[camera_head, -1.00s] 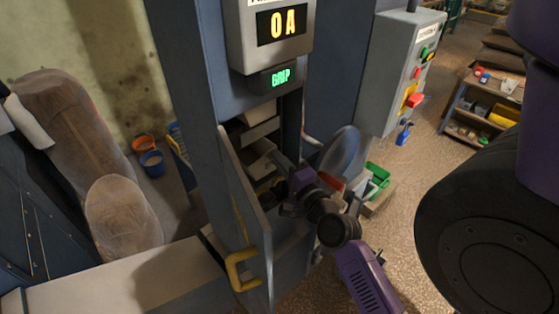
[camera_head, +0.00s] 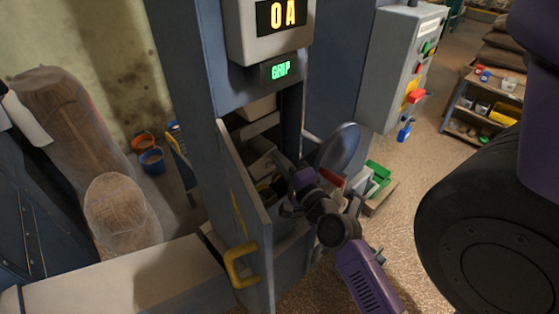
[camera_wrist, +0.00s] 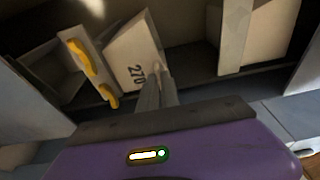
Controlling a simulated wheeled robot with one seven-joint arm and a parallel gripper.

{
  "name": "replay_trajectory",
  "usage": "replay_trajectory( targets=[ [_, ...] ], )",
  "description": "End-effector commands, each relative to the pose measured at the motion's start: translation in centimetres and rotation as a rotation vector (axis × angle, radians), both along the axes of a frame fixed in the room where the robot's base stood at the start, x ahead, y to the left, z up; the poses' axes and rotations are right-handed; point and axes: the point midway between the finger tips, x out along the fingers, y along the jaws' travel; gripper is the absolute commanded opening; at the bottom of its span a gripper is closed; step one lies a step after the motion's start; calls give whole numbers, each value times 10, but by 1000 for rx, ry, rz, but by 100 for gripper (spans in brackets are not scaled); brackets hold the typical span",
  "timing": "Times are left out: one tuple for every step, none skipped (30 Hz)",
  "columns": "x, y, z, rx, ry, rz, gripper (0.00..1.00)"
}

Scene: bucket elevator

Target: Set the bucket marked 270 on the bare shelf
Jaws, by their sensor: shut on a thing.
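The bucket marked 270 (camera_wrist: 130,52) is a pale, tilted, box-like bucket inside the elevator casing in the wrist view. My gripper (camera_wrist: 156,74) has its two grey fingers close together at the bucket's right edge, shut on its wall. In the head view my purple wrist (camera_head: 305,182) reaches into the open doorway of the casing (camera_head: 190,60); the fingertips and the number are hidden there. I cannot make out a bare shelf for certain.
The casing's open door (camera_head: 243,220) with its yellow handle (camera_head: 242,268) stands left of my arm. Another pale bucket (camera_wrist: 262,30) is at the right in the wrist view. A grey control box (camera_head: 402,70) stands to the right.

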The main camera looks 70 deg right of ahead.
Motion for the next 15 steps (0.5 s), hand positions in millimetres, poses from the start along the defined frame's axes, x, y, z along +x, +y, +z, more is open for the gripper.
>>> replay_trajectory(
  targets=[
    [0,0,-1,-1,-1,0,0],
    [0,0,0,-1,-1,0,13],
    [0,0,0,-1,-1,0,21],
    [0,0,0,-1,-1,0,26],
    [0,0,0,-1,-1,0,32],
    [0,0,0,-1,-1,0,32],
    [0,0,0,-1,-1,0,32],
    [0,0,0,-1,-1,0,32],
    [0,0,0,-1,-1,0,32],
    [0,0,0,0,0,0,32],
    [0,0,0,0,0,0,32],
    [0,0,-1,1,1,0,32],
    [0,0,-1,1,1,0,32],
    [0,0,-1,1,1,0,32],
    [-1,1,-2,1,1,0,32]
  ],
)
